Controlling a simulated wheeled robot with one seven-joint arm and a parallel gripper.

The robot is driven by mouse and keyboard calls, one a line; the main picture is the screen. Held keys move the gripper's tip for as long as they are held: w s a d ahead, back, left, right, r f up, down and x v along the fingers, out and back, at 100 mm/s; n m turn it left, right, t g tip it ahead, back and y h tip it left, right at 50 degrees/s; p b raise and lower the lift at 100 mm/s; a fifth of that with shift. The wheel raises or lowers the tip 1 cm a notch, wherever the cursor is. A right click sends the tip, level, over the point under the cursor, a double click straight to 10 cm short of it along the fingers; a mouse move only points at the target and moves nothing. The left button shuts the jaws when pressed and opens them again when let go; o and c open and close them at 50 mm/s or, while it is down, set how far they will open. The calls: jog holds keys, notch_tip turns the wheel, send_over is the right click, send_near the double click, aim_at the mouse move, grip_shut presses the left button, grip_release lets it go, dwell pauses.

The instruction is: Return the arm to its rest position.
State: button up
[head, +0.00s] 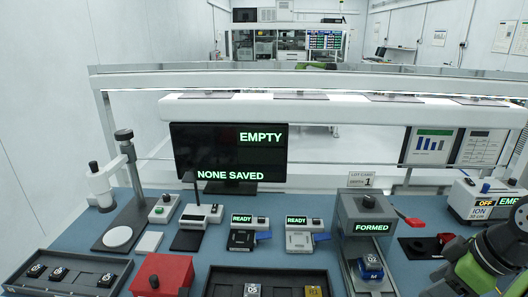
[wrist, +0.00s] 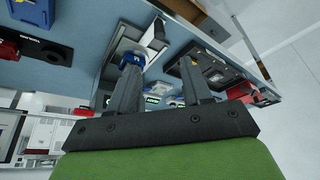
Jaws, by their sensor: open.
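My arm (head: 485,262), green and dark grey, shows at the right edge of the head view, over the right end of the blue bench (head: 415,272). My gripper itself cannot be made out there. In the wrist view my gripper (wrist: 160,68) is open, its two dark fingers wide apart with nothing held between them. The bench and its devices show beyond the fingers, seen at a steep tilt. A blue piece (wrist: 131,60) appears behind the left fingertip; the distance between them is hard to tell.
A grey machine marked FORMED (head: 365,218) stands left of my arm, a blue part (head: 370,266) before it. A white ION unit (head: 480,200) stands close behind my arm. A black monitor (head: 228,152), red box (head: 162,274) and dark tray (head: 75,262) are further left.

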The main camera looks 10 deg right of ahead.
jog(key=w+a+r+m+p, duration=0.1)
jog(key=w+a, duration=0.1)
jog(key=a, duration=0.6)
jog(key=w+a+r+m+p, duration=0.1)
jog(key=w+a+r, duration=0.15)
jog(key=a, duration=0.65)
jog(key=s+a+f+m+t+h, duration=0.1)
jog(key=s+a+f+m+h, duration=0.1)
jog(key=s+a, duration=0.5)
jog(key=shift+s+f+m+t+p, duration=0.4)
jog(key=shift+s+f+m, duration=0.15)
jog(key=shift+f+m, duration=0.2)
